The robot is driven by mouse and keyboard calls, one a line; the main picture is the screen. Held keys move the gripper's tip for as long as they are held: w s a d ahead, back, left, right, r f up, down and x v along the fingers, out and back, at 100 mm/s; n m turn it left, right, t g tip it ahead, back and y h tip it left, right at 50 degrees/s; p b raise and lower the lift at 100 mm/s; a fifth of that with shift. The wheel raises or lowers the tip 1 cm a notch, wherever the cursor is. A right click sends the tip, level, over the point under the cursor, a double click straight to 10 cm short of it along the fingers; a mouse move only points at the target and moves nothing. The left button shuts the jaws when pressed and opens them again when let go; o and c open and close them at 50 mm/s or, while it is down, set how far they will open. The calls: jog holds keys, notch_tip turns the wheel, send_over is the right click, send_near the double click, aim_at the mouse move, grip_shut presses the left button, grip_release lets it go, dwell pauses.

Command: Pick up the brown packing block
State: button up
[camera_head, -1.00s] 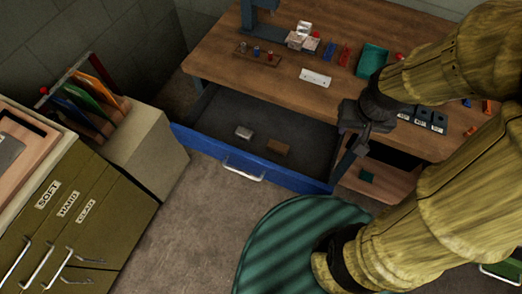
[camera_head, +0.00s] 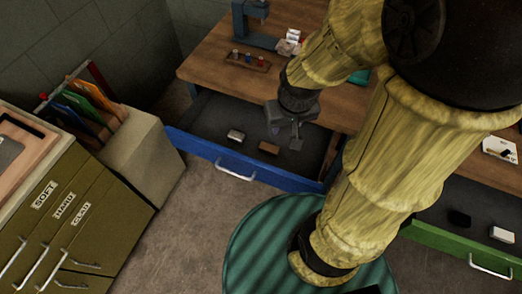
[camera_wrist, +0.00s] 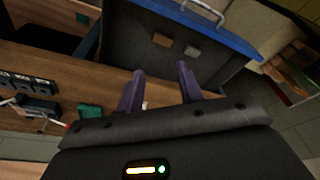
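The brown packing block (camera_head: 269,147) lies flat on the dark floor of the open blue drawer (camera_head: 203,151). A pale grey block (camera_head: 236,135) lies to its left in the same drawer. My gripper (camera_head: 297,137) is above the drawer, a little to the right of the brown block and apart from it. In the wrist view the brown block (camera_wrist: 162,40) is ahead of my gripper (camera_wrist: 160,80), beside the grey block (camera_wrist: 192,51). The two fingers are spread with nothing between them.
The wooden workbench (camera_head: 205,67) overhangs behind the drawer and carries a small rack (camera_head: 248,61) and other items. An open green drawer (camera_head: 450,240) with a dark and a white block is at the right. Olive cabinets (camera_head: 60,220) stand left.

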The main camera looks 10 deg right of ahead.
jog(key=o, duration=0.5)
jog(key=shift+w+f, duration=0.15)
jog(key=o, duration=0.7)
jog(key=w+f+b, duration=0.1)
jog(key=w+f+m+b, duration=0.1)
jog(key=shift+w+f+b, duration=0.2)
jog(key=shift+f+b, duration=0.2)
jog(key=shift+o, duration=0.8)
jog(key=w+f+m+g+b, duration=0.2)
jog(key=w+f+m+b, duration=0.4)
jog(key=w+f+b, duration=0.3)
jog(key=w+f, duration=0.3)
jog(key=shift+d+f+g, duration=0.2)
jog(key=shift+f+g, duration=0.1)
jog(key=shift+f, duration=0.05)
jog(key=shift+r, duration=0.1)
send_over(270, 146)
notch_tip(270, 146, down, 12)
jog(key=shift+f+b, duration=0.15)
jog(key=shift+b, duration=0.2)
